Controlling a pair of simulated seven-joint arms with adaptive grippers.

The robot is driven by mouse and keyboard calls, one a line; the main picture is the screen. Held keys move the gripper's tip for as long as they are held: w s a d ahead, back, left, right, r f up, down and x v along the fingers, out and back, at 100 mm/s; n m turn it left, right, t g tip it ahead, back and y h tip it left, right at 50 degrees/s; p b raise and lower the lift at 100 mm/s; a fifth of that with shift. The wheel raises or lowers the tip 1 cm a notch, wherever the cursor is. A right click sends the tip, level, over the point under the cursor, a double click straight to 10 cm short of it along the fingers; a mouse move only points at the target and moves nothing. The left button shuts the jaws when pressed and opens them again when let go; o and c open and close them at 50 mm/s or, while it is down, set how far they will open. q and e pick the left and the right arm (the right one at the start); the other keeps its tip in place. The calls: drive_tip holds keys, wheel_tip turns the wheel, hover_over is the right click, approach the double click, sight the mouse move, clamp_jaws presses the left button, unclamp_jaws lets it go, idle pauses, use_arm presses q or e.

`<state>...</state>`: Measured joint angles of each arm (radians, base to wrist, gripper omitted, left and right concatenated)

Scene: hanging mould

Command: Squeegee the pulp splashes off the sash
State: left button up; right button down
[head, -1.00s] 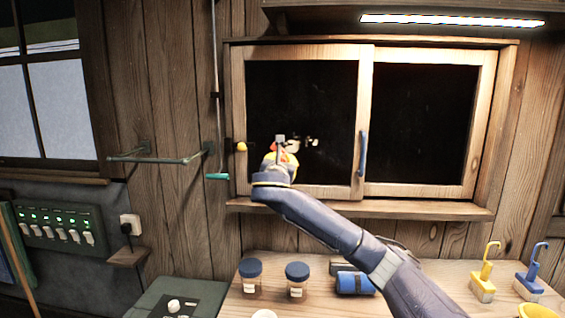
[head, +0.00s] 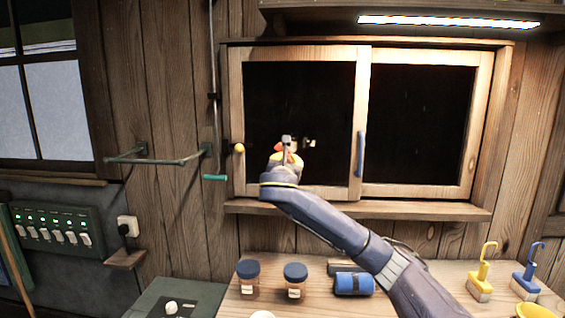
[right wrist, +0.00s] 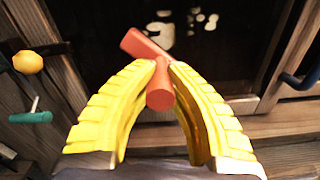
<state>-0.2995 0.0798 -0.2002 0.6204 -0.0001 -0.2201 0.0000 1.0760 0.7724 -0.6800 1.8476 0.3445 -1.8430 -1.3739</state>
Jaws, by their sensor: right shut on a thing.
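The left sash (head: 237,115) has a pale wooden frame around a dark pane. Pale pulp splashes (head: 309,143) show on the pane just right of my right gripper; they also show as cream blotches in the right wrist view (right wrist: 160,36). My right gripper (head: 285,158) has yellow ribbed fingers, shut on the red handle of the squeegee (right wrist: 160,96). The gripper hides part of the lower pane. My left gripper is not in view.
A blue handle (head: 360,154) is on the sash's right stile. The bench below holds two lidded jars (head: 295,281), a blue roll (head: 354,284) and two brushes (head: 481,275).

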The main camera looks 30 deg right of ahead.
drive_tip(key=s+d+r, duration=0.1)
drive_tip(key=s+d, duration=0.5)
drive_tip(key=d, duration=0.1)
drive_tip(key=shift+r, duration=0.15)
idle(1.3)
drive_tip(key=shift+w+a+r, duration=0.2)
drive_tip(key=shift+w+a, duration=1.05)
drive_tip(key=shift+a, duration=0.2)
drive_tip(key=shift+w+a+r, duration=0.2)
drive_tip(key=shift+w+a, duration=1)
drive_tip(key=shift+a, duration=0.2)
drive_tip(key=shift+w+a+r, duration=0.2)
drive_tip(key=shift+w+a, duration=1.05)
drive_tip(key=shift+a, duration=0.2)
drive_tip(key=s+d, duration=0.7)
drive_tip(key=d, duration=0.2)
drive_tip(key=shift+s, duration=0.15)
drive_tip(key=shift+a, duration=0.1)
drive_tip(key=shift+v, duration=3)
